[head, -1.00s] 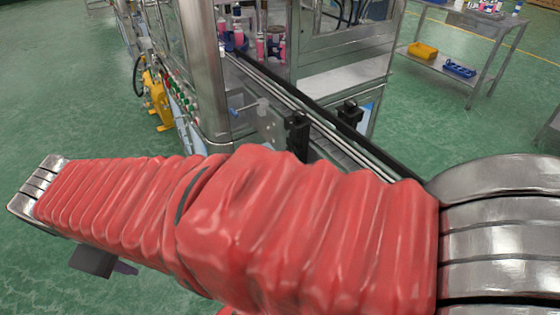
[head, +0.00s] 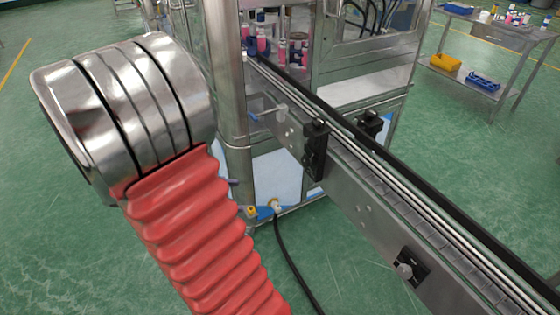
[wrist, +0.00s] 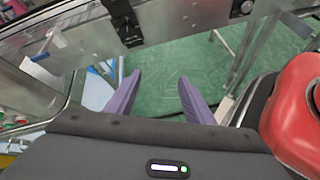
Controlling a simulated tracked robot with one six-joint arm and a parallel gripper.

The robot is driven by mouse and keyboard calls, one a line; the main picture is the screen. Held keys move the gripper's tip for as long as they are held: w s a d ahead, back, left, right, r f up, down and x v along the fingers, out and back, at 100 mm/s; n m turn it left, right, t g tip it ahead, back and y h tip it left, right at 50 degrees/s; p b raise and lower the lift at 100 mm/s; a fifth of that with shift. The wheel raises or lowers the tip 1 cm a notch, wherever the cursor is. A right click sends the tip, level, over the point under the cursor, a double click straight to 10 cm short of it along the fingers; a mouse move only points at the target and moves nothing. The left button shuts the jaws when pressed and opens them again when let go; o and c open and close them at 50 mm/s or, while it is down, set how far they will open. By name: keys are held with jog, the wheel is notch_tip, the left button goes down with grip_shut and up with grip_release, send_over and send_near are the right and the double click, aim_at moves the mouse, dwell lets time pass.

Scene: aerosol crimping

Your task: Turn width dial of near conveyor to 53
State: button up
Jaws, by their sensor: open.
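The near conveyor (head: 345,185) runs from the machine toward the lower right in the head view. A round grey knob on a black plate (head: 405,270) sits on its side wall; its reading is too small to tell. A rod with a blue end (head: 265,113) sticks out of the side wall nearer the machine, and a similar one shows in the wrist view (wrist: 42,54). I cannot tell which is the width dial. My gripper (wrist: 158,77) has two purple fingers spread apart with nothing between them, below the conveyor side in the wrist view. The head view does not show it.
Black brackets (head: 315,150) stick out from the conveyor side. A black hose (head: 288,260) hangs from the machine to the floor. A shelf table (head: 490,50) with yellow and blue bins stands at the back right. Green floor is clear at the lower left.

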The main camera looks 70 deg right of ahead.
aim_at(303, 163)
jog(key=s+d+f+n+g+h, duration=0.2)
jog(key=d+f+n+h, duration=0.3)
jog(key=d, duration=0.8)
jog(key=shift+s+f+n+g, duration=0.15)
jog(key=shift+f+n+g, duration=0.5)
jog(key=shift+f, duration=0.3)
jog(key=x, duration=1.3)
jog(key=shift+s+d+r, duration=0.1)
jog(key=shift+s+d, duration=0.2)
jog(key=shift+c, duration=0.2)
